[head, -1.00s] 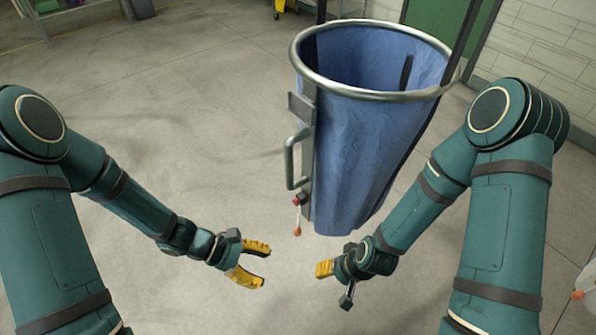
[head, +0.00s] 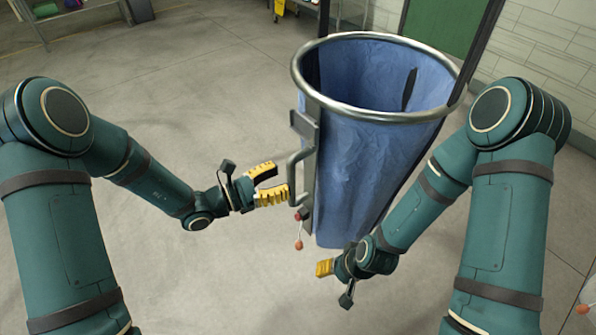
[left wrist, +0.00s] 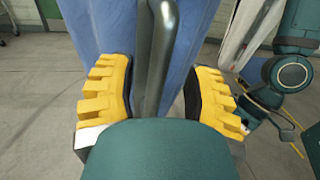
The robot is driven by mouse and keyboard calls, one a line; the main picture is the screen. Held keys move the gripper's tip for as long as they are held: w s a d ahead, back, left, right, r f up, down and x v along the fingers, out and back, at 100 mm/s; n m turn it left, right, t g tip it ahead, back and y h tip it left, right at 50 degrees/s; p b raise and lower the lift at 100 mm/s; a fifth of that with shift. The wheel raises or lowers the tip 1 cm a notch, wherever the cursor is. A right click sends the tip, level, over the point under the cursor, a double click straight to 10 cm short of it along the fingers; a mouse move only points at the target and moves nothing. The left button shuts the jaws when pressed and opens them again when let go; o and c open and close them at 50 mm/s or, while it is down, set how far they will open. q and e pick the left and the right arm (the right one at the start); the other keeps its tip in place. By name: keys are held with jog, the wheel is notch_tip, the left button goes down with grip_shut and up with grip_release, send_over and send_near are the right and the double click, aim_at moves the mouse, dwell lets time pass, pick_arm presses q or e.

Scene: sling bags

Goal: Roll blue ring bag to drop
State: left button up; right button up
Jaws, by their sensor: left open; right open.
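The blue ring bag (head: 370,150) hangs upright from a round metal ring (head: 340,110) in the middle of the head view. A grey metal handle (head: 293,180) stands on its left side. My left gripper (head: 283,182) is open at this handle. In the left wrist view the handle bar (left wrist: 157,60) runs between the two yellow fingers, with a gap on both sides, and the blue cloth (left wrist: 205,25) is behind it. My right gripper (head: 322,268) is open and empty, low in front of the bag; its fingers are partly hidden.
A red ball on a short cord (head: 298,244) hangs below the handle. A shelf (head: 75,18) stands at the far left and a green door (head: 440,25) at the back. The grey floor left of the bag is clear.

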pick_arm(q)
jog(key=shift+x, duration=2.7)
jog(key=shift+c, duration=0.4)
grip_shut()
